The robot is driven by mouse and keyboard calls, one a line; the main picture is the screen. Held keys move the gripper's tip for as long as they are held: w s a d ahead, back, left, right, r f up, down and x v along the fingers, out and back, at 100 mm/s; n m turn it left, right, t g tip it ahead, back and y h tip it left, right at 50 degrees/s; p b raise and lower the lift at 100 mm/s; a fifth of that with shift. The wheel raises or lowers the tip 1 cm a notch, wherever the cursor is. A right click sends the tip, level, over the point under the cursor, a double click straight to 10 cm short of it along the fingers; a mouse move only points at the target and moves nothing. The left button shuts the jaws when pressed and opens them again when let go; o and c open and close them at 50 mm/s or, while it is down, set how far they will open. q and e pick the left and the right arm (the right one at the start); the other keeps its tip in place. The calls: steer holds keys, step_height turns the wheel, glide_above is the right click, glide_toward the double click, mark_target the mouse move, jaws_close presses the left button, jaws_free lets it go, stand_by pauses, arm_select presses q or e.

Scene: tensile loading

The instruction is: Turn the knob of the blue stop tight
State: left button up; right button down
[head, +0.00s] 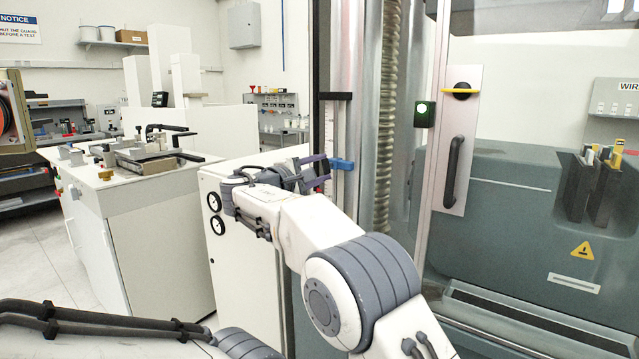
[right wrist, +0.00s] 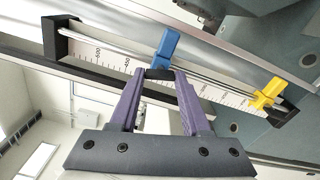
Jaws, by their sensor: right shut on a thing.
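The blue stop (head: 342,164) sits on a rod beside a white graduated scale (head: 329,130) on the machine's column. In the right wrist view the blue stop (right wrist: 168,50) is above my fingertips. Its dark knob (right wrist: 160,73) is between the purple fingers of my right gripper (right wrist: 160,80), partly hidden by them. In the head view my right gripper (head: 327,171) reaches the stop from the left, shut on the knob. How tight the knob is cannot be seen. My left gripper is out of view.
A yellow stop (right wrist: 268,92) sits on the same rod, towards the scale's other end. A guard door with a black handle (head: 453,172) stands right of the column. A white cabinet (head: 240,250) with gauges is below my right gripper. A bench (head: 150,185) stands left.

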steer(key=shift+m+b, duration=0.95)
steer(key=shift+m, duration=0.55)
steer(key=shift+c, duration=1.8)
jaws_free()
steer(key=b+v, duration=0.1)
steer(key=v, duration=0.9)
steer(key=shift+s, duration=0.2)
steer(key=shift+a, duration=0.1)
